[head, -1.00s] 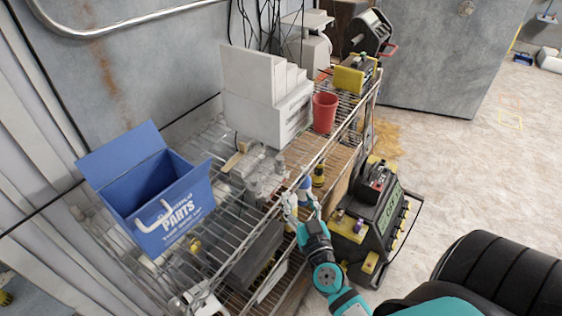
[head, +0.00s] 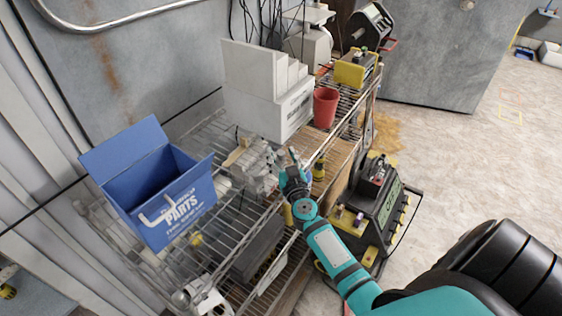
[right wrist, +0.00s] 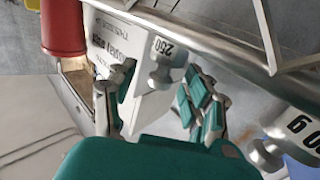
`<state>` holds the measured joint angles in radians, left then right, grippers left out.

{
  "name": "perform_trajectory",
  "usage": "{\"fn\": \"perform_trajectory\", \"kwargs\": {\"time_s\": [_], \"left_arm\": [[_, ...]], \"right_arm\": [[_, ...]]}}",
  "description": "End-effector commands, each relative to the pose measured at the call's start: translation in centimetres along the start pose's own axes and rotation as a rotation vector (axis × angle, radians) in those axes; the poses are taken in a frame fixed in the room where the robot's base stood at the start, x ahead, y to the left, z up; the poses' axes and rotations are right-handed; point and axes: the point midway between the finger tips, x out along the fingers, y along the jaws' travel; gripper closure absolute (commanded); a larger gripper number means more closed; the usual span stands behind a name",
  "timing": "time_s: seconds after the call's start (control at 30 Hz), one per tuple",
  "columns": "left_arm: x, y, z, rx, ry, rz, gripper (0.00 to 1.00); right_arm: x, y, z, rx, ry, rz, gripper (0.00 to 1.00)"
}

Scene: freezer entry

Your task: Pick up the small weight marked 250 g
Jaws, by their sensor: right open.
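The small weight marked 250 (right wrist: 163,62) is a pale metal knobbed piece in the right wrist view, upside down in the picture, near the rack's rail. In the head view my right gripper (head: 293,163) is at the front edge of the upper shelf, beside a cluster of grey metal pieces (head: 262,178); the marking is too small to read there. A larger weight (right wrist: 283,140), its marking partly cut off, is at the right of the wrist view. My left gripper is not seen.
A blue parts bin (head: 170,205) stands on the wire rack at left. White stepped boxes (head: 265,95) and a red cup (head: 326,107) stand farther back; the cup also shows in the wrist view (right wrist: 62,30). A metal rail (right wrist: 215,40) runs close to the gripper. A black machine (head: 370,205) stands right of the rack.

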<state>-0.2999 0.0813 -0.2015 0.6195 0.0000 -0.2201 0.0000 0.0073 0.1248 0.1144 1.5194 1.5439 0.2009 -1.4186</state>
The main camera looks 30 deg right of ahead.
Motion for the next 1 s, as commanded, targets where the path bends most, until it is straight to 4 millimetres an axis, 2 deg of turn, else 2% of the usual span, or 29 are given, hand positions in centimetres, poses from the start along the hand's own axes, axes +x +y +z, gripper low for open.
{"fn": "perform_trajectory", "kwargs": {"time_s": [0.1, 0.33, 0.73, 1.0], "left_arm": [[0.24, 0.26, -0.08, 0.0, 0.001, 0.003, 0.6], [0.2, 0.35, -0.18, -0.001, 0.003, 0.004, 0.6], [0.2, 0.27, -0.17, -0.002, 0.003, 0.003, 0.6], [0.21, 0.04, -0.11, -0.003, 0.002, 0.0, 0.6]], "right_arm": [[0.9, -0.03, 0.08, 0.001, 0.0, -0.001, 0.49], [0.95, -0.03, 0.06, 0.001, -0.001, -0.001, 0.49], [0.92, -0.02, 0.11, 0.001, -0.002, 0.0, 1.0], [0.88, -0.01, 0.21, 0.0, -0.003, 0.0, 1.0]]}}
